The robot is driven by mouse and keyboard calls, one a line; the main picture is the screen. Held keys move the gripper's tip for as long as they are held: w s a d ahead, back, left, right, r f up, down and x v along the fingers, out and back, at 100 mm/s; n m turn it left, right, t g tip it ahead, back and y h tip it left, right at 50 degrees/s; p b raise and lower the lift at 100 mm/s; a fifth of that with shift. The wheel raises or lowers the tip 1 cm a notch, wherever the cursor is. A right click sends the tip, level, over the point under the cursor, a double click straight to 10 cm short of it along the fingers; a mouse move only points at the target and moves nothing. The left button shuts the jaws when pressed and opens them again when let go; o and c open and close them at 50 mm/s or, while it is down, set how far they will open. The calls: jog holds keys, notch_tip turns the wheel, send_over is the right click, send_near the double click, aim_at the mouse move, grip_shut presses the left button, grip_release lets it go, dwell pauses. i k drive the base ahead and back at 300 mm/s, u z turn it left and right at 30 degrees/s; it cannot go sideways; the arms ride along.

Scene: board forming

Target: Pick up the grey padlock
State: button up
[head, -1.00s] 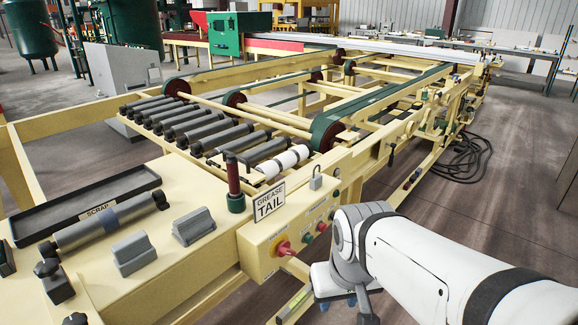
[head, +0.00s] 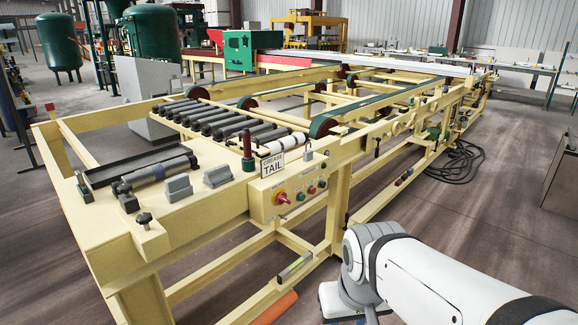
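The small grey padlock (head: 308,155) stands at the back right corner of the yellow control box, just right of the "GREASE TAIL" sign (head: 273,164). My gripper (head: 345,304) is at the bottom edge of the head view, in front of and below the padlock and well apart from it. Only its upper body shows below my white arm. Its fingertips are cut off by the frame, so I cannot see its opening.
The control box (head: 262,203) has a red knob and several buttons. A dark grease post (head: 247,150) stands left of the sign. Grey blocks (head: 217,175), a grey cylinder and a black tray (head: 130,163) lie on the yellow table.

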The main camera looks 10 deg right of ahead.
aim_at(308, 154)
jog(key=z, duration=0.5)
jog(key=i, duration=1.9)
jog(key=u, duration=0.55)
jog(key=k, duration=0.85)
jog(key=u, duration=0.15)
jog(key=i, duration=0.95)
jog(key=z, duration=0.1)
